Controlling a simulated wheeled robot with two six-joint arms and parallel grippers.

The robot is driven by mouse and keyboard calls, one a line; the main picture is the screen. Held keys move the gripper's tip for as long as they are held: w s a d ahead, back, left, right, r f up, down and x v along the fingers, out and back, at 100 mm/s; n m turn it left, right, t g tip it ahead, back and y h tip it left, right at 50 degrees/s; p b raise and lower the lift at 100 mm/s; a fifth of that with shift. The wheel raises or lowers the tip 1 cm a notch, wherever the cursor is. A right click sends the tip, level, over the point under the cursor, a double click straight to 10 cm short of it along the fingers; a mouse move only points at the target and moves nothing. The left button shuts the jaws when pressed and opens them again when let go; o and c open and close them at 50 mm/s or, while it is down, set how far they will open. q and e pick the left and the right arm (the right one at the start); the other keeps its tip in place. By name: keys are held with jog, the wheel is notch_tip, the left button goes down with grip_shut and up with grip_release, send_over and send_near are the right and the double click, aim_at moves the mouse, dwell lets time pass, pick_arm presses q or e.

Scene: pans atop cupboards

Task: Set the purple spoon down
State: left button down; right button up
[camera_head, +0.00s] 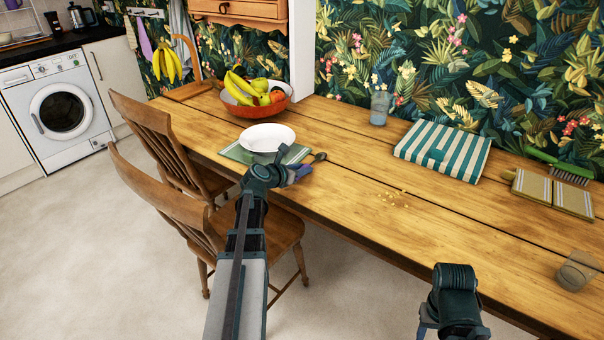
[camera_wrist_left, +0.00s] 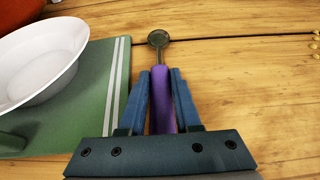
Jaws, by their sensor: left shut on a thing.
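My left gripper (camera_head: 300,172) is over the table by the place setting. In the left wrist view its blue fingers (camera_wrist_left: 161,95) are shut on the purple handle of the spoon (camera_wrist_left: 160,88). The spoon's dark metal bowl (camera_wrist_left: 158,39) points away from the gripper, and it also shows in the head view (camera_head: 320,157). The spoon is just right of the green striped placemat (camera_wrist_left: 95,90). I cannot tell whether it touches the table (camera_head: 345,180). My right arm shows at the lower right of the head view, but its fingertips are hidden.
A white bowl (camera_head: 267,138) stands on the placemat. Behind it is a red fruit bowl (camera_head: 258,108). Crumbs (camera_head: 393,198) lie right of the spoon. A striped cloth (camera_head: 442,150), a brush (camera_head: 560,168) and a glass (camera_head: 577,270) are farther right. Wooden chairs (camera_head: 165,215) stand at the near left.

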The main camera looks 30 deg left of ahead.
pick_arm(q)
jog(key=shift+f, duration=0.1)
jog(key=c, duration=0.6)
grip_release()
jog(key=shift+r, duration=0.2)
jog(key=shift+s+r, duration=0.1)
jog(key=shift+s, duration=0.1)
jog(key=p+v, duration=0.3)
jog(key=v, duration=0.4)
jog(key=shift+s, duration=0.1)
